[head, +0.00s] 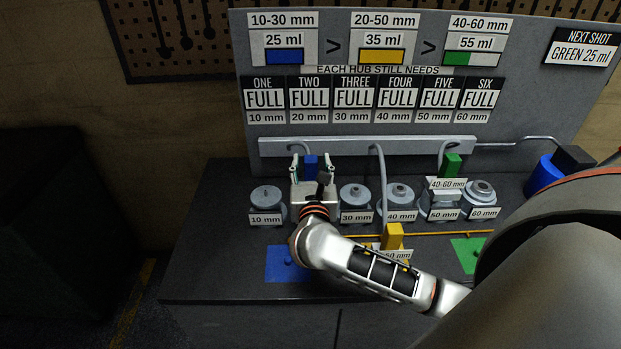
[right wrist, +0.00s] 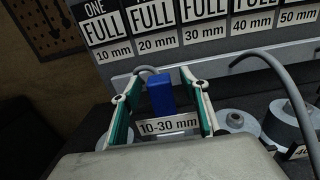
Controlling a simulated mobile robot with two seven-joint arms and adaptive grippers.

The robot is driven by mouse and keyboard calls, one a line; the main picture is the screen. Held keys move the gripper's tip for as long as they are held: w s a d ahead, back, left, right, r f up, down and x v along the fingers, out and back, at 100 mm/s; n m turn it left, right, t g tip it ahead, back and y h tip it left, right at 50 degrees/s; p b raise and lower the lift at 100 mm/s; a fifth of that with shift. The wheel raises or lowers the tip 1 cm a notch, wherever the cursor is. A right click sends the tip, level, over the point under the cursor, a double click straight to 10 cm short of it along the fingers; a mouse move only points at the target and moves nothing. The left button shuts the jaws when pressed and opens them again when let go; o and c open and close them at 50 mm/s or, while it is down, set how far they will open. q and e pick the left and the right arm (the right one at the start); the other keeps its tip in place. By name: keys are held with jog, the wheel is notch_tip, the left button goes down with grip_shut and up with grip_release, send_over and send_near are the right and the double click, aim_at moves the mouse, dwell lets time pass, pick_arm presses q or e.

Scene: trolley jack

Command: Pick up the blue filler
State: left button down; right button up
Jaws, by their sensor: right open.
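The blue filler (head: 310,162) is an upright blue block with a "10-30 mm" label, which shows in the right wrist view (right wrist: 161,94). It is at the second hub's place, in front of the grey rail. My right gripper (head: 312,165) is open, with one finger on each side of the blue filler. In the right wrist view the fingers (right wrist: 160,100) stand apart, with a gap beside the blue block. The filler's lower part and the second hub are hidden by my gripper. My left gripper is not in view.
Grey hubs stand left (head: 267,200) and right (head: 355,198) of my gripper. A yellow filler (head: 392,236) stands in front, a green filler (head: 451,165) at the right. A blue mat (head: 284,266) lies at the front left. Hoses hang from the rail (head: 340,147).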

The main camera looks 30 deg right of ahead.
jog(key=shift+x, duration=0.8)
jog(key=shift+f, duration=0.1)
grip_shut()
jog(key=shift+r, duration=0.25)
